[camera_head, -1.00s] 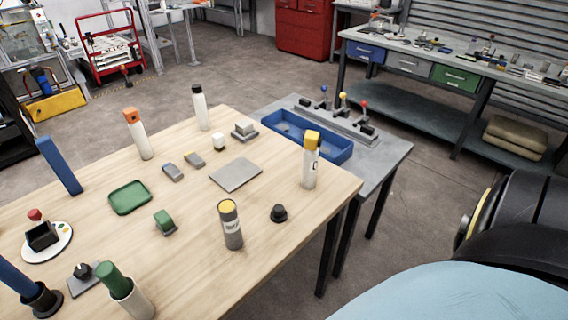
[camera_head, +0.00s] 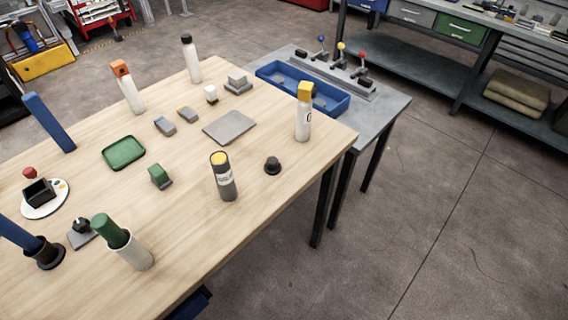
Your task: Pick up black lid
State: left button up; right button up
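A small black lid (camera_head: 272,166) with a round knob on top sits on the wooden table (camera_head: 190,225) near its right edge. A grey bottle with a yellow top (camera_head: 223,177) stands to its left. A white bottle with an orange-yellow cap (camera_head: 304,112) stands behind it to the right. Another white bottle (camera_head: 192,62) at the back of the table wears a black cap (camera_head: 186,39). Neither of my grippers is in view.
A blue tray (camera_head: 335,106) lies on the grey side table. The floor at right is clear.

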aim_at(272, 166)
jog(key=k, duration=0.5)
jog(key=z, duration=0.95)
jog(key=i, duration=1.3)
jog(key=u, duration=1.35)
